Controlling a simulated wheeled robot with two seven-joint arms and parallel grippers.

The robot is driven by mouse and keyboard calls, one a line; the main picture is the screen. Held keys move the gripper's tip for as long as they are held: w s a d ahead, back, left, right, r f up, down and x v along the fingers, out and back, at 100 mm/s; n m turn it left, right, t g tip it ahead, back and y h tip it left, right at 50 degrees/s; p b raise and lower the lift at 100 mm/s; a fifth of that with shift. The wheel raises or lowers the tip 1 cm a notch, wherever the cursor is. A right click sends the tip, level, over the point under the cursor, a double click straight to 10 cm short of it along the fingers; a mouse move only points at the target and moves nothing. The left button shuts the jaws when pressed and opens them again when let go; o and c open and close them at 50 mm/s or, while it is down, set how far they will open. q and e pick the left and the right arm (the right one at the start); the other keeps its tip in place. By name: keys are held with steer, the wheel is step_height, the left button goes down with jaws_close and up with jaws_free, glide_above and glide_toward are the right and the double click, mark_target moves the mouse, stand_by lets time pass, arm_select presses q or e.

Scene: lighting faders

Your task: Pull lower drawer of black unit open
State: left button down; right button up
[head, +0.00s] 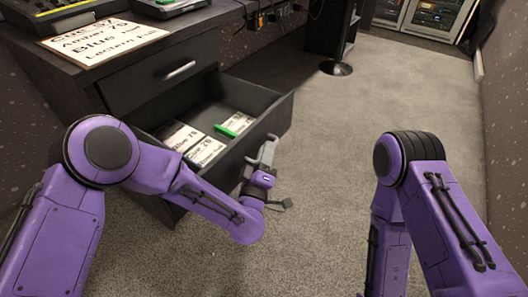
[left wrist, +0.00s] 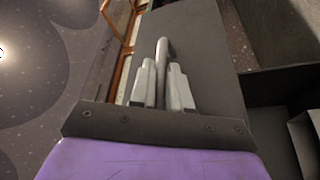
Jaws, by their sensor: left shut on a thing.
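The black unit (head: 60,70) stands at the left in the head view. Its lower drawer (head: 268,112) is pulled well out, and labelled cards and boxes show inside. Its upper drawer (head: 160,78) is closed, with a silver handle. My left gripper (head: 264,152) is at the lower drawer's front. In the left wrist view, the fingers of my left gripper (left wrist: 162,78) are shut on the lower drawer's metal handle (left wrist: 162,48), one on each side of it, against the dark drawer front (left wrist: 205,60). My right arm shows in the head view, but its gripper does not.
A printed sign (head: 105,40) and a control desk (head: 60,10) lie on top of the unit. Open carpet (head: 350,110) stretches right of the drawer. A dark stand (head: 330,35) and a rack cabinet (head: 430,18) are at the back. A wall closes the right side.

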arm_select(q)
steer(key=c, duration=1.4)
jaws_free()
steer(key=shift+c, duration=0.2)
steer(key=p+v, duration=0.1)
steer(key=v, duration=0.9)
steer(key=shift+s, duration=0.3)
steer(key=shift+f, duration=0.1)
